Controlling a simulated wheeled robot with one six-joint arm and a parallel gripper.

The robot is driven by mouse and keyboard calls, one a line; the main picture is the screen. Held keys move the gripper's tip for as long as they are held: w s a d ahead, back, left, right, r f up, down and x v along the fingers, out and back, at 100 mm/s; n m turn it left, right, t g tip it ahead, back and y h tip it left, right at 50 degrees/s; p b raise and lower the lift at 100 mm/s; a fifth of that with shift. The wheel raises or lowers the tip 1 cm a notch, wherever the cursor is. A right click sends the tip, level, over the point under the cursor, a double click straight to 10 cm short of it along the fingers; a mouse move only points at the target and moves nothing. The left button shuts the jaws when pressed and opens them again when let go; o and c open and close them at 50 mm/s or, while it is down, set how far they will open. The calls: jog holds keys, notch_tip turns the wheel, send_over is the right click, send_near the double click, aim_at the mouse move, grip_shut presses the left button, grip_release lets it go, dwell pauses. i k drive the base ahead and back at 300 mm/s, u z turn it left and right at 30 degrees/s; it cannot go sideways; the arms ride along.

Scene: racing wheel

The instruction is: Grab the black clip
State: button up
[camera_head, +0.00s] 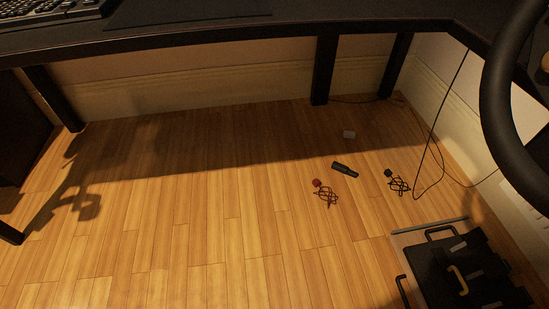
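A small dark elongated object (345,169), which looks like the black clip, lies flat on the wooden floor right of the middle. It lies at a slant, its right end nearer the camera. My gripper is not in view.
A desk (230,33) with dark legs spans the top. A small grey block (349,134) lies behind the clip. Black pedals (465,270) stand at lower right, below a steering wheel (495,100). A thin cable hangs at right. The floor at left and centre is clear.

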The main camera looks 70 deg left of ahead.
aim_at(337, 166)
jog(key=u, duration=2.4)
jog(key=i, duration=0.7)
